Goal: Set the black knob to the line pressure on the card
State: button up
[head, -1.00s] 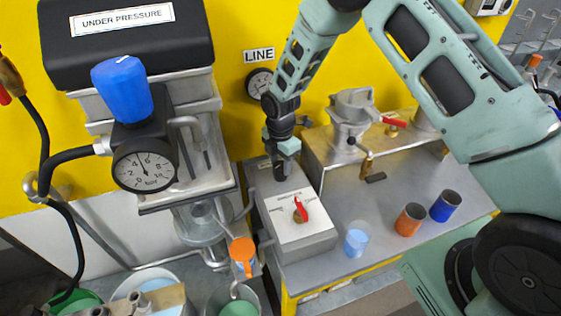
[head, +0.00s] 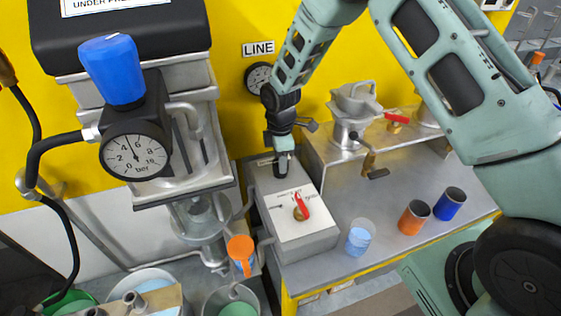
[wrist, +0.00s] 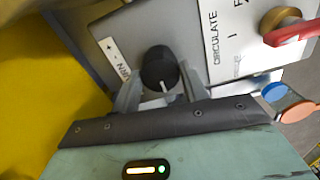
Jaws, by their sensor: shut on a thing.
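The black knob (wrist: 159,68) with a white pointer mark stands on a grey box beside a plate marked "TURN" with plus and minus signs. My gripper (wrist: 160,80) is shut on it, one finger on each side. In the head view my gripper (head: 281,168) is at the back of the grey box (head: 318,242) and hides the knob. A small round gauge (head: 259,77) hangs under a LINE sign (head: 258,48) on the yellow wall, its reading too small to tell. I cannot make out a card with a pressure value.
A larger bar gauge (head: 135,158) hangs at left, its needle between 4 and 6. A red lever (head: 301,206) stands on the box's white plate.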

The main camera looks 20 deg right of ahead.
jog(key=m+b, duration=0.1)
jog(key=m, duration=0.3)
jog(key=shift+m+b, duration=0.3)
jog(key=m+b, duration=0.1)
jog(key=m, duration=0.3)
jog(key=shift+m, duration=0.3)
jog(key=m, duration=0.4)
jog(key=shift+w+m+b, duration=0.1)
jog(key=shift+m+b, duration=0.2)
jog(key=shift+b, duration=0.1)
jog(key=shift+r+m, duration=0.1)
jog(key=shift+m, duration=1.9)
jog(key=o, duration=1)
